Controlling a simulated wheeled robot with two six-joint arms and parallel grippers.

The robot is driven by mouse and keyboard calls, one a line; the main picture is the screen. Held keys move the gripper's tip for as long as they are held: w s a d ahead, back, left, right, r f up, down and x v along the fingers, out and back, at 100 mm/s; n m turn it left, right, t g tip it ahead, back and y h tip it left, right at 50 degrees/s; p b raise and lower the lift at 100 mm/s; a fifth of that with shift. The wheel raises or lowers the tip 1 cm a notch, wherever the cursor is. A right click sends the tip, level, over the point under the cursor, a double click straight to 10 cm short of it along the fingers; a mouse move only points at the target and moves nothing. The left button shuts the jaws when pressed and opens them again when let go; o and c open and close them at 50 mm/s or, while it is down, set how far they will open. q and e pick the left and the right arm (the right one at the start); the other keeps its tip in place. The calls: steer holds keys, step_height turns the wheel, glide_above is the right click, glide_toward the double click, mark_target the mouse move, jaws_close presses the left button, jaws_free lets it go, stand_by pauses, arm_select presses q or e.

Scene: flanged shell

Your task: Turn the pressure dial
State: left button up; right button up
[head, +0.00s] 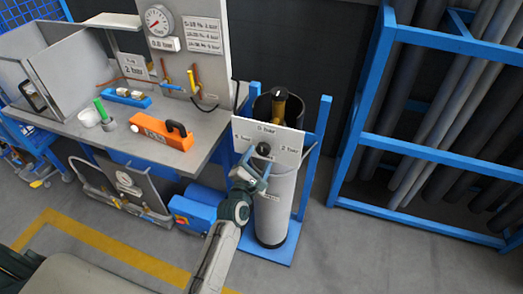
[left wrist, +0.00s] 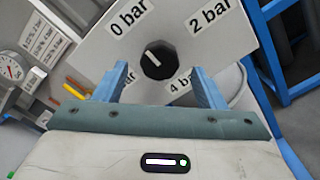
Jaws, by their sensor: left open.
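The pressure dial is a black round knob (head: 263,149) on a white panel (head: 285,139) in front of a grey cylinder. In the left wrist view the knob (left wrist: 159,60) has a white pointer mark angled up and left, toward the "0 bar" label. "2 bar" and a partly hidden "4 bar" also show on the panel (left wrist: 195,45). My left gripper (head: 257,166) is open just in front of the knob. Its two blue fingers (left wrist: 159,78) stand left and right of the knob, apart from it in the picture; contact cannot be told. My right gripper is not in view.
A workbench (head: 70,125) at the left carries an orange block (head: 160,131), a gauge board (head: 190,70) and small parts. A blue rack (head: 435,153) of pipes stands at the right. Blue posts (head: 318,155) flank the cylinder (head: 275,205). Floor between cylinder and rack is clear.

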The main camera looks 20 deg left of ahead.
mark_target(262, 152)
arm_select(q)
steer(key=shift+w, duration=1.7)
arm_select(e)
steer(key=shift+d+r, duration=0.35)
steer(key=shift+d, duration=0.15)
arm_select(q)
steer(key=c, duration=1)
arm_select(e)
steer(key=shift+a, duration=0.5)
